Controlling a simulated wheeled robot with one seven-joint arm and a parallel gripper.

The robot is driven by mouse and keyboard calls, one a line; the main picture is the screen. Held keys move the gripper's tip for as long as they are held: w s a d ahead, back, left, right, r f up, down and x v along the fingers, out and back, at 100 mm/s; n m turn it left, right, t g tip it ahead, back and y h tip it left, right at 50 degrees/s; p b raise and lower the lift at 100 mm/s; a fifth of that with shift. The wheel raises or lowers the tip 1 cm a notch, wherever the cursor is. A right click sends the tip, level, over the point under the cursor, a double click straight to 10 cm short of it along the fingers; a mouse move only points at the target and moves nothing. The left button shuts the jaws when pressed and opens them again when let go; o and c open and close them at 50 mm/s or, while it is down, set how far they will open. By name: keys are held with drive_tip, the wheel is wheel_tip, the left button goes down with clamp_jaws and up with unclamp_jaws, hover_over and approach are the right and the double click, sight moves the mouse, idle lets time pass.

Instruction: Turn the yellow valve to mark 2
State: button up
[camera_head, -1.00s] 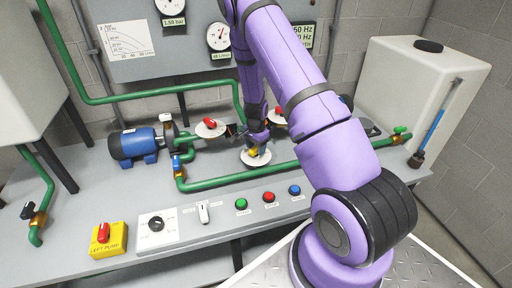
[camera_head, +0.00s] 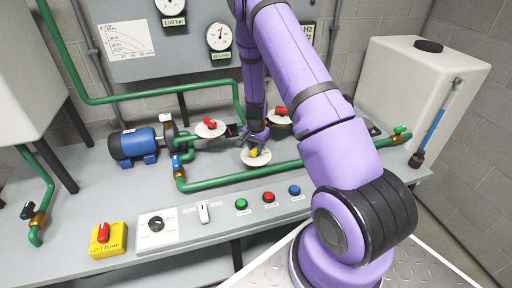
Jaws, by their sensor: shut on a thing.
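The yellow valve (camera_head: 254,152) sits on a round pale dial plate (camera_head: 249,160) on the bench, behind the green pipe. My gripper (camera_head: 256,145) reaches down from above and is shut on the yellow valve handle. The fingers and wrist hide part of the handle, and the marks on the plate are too small to read.
Two red valves on pale plates stand near, one to the left (camera_head: 209,124) and one to the right (camera_head: 281,111). A blue pump motor (camera_head: 137,144) is further left. The green pipe (camera_head: 225,178) runs in front. Green, red and blue buttons (camera_head: 269,197) line the bench front.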

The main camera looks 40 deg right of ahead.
drive_tip(key=shift+n, duration=1.1)
drive_tip(key=o, duration=0.9)
wheel_tip(320, 180, up, 11)
drive_tip(key=shift+f, duration=0.1)
